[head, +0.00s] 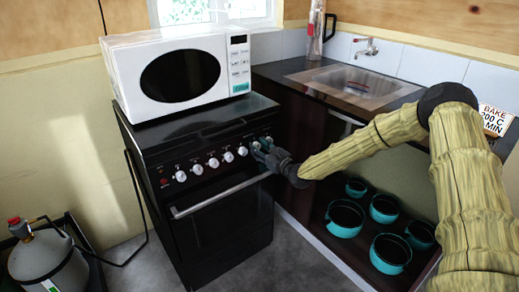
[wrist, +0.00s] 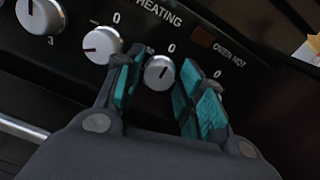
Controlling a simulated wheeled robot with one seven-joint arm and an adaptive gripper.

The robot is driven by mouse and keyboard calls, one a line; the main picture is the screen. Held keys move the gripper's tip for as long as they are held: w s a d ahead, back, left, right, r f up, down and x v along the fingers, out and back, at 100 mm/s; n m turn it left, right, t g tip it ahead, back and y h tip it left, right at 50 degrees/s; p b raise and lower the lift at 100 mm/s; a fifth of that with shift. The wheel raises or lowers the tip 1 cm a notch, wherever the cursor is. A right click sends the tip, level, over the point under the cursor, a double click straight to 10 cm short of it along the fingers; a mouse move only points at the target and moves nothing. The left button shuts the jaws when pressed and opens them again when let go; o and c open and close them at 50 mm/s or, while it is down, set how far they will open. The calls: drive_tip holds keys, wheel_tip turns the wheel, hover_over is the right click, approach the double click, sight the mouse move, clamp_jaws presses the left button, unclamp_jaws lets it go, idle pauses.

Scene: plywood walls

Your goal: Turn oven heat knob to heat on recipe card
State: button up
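The black oven (head: 220,215) has a row of silver-white knobs on its front panel. My gripper (head: 262,150) is at the right end of that row. In the wrist view my gripper (wrist: 163,78) is open, its teal-padded fingers on either side of a silver knob (wrist: 160,71) with a 0 above it. Gaps show beside the knob; contact cannot be told. A knob with a red mark (wrist: 102,44) sits left of the fingers, below "HEATING". The recipe card (head: 495,120) at the right reads "BAKE", what looks like 200 C, and "MIN"; my arm covers its left part.
A white microwave (head: 180,75) stands on the oven. The oven handle (head: 220,196) runs below the knobs. A sink counter (head: 345,85) is to the right, with several teal pots (head: 345,218) below. A gas bottle (head: 48,262) stands at left.

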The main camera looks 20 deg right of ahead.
drive_tip(key=c, duration=0.7)
drive_tip(key=shift+c, duration=0.2)
